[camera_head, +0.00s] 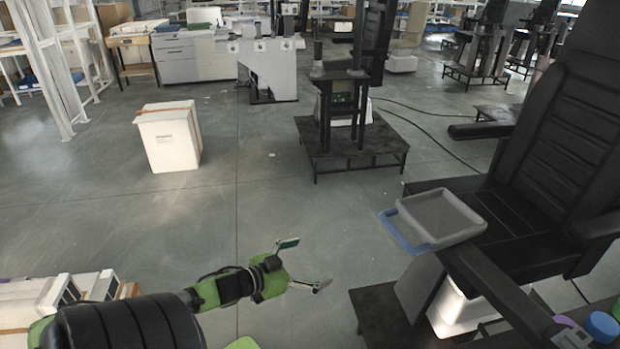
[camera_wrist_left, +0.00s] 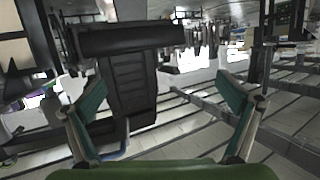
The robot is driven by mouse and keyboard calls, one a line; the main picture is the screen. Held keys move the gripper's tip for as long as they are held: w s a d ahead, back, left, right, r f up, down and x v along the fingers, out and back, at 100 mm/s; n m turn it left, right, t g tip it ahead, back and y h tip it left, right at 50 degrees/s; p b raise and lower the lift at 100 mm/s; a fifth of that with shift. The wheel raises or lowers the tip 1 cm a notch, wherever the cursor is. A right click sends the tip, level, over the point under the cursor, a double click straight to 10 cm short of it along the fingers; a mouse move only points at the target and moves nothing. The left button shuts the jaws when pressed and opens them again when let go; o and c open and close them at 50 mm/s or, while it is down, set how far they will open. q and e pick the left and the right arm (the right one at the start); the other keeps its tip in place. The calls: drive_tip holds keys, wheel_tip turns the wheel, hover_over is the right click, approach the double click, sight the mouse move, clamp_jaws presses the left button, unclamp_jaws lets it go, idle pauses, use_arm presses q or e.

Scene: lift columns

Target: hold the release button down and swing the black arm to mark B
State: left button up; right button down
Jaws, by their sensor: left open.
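My left gripper (camera_head: 306,264) reaches in from the lower left over bare floor, its two fingers spread apart and empty. It also shows in the left wrist view (camera_wrist_left: 163,96), with nothing between the fingers. A black arm (camera_head: 497,287), which looks like the armrest of the large black seat (camera_head: 555,150), slopes down to the lower right. It is well to the right of my gripper and apart from it. At its lower end are small coloured round parts (camera_head: 602,326); I cannot tell whether one is the release button. I cannot make out mark B.
A grey tray with a blue edge (camera_head: 440,217) rests on the seat's front. A white box (camera_head: 168,137) stands on the floor at left. A black platform with a column unit (camera_head: 350,150) stands ahead. Grey floor (camera_head: 240,200) between them is free.

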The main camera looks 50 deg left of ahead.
use_arm(q)
drive_tip(key=shift+a+f, duration=0.1)
drive_tip(key=shift+f, duration=0.15)
drive_tip(key=shift+r, duration=0.1)
drive_tip(key=c, duration=1.6)
drive_tip(key=r+m, duration=0.1)
drive_tip(key=w+d+r+m+t+h, duration=0.1)
drive_tip(key=r+m, duration=0.1)
drive_tip(key=d+r+m+h, duration=0.1)
drive_tip(key=r, duration=0.1)
drive_tip(key=shift+w+r+m, duration=0.2)
drive_tip(key=shift+w+m, duration=0.1)
drive_tip(key=c, duration=0.4)
drive_tip(key=m+g+h, duration=0.1)
drive_tip(key=m+h, duration=1)
drive_tip(key=m, duration=1)
approach(397, 229)
drive_tip(key=x, duration=0.6)
drive_tip(key=f+x, duration=0.1)
drive_tip(key=x, duration=0.2)
drive_tip(key=shift+w+d+r, duration=0.15)
drive_tip(key=shift+w+d, duration=0.15)
drive_tip(key=shift+w, duration=0.1)
drive_tip(key=shift+c, duration=0.2)
clamp_jaws()
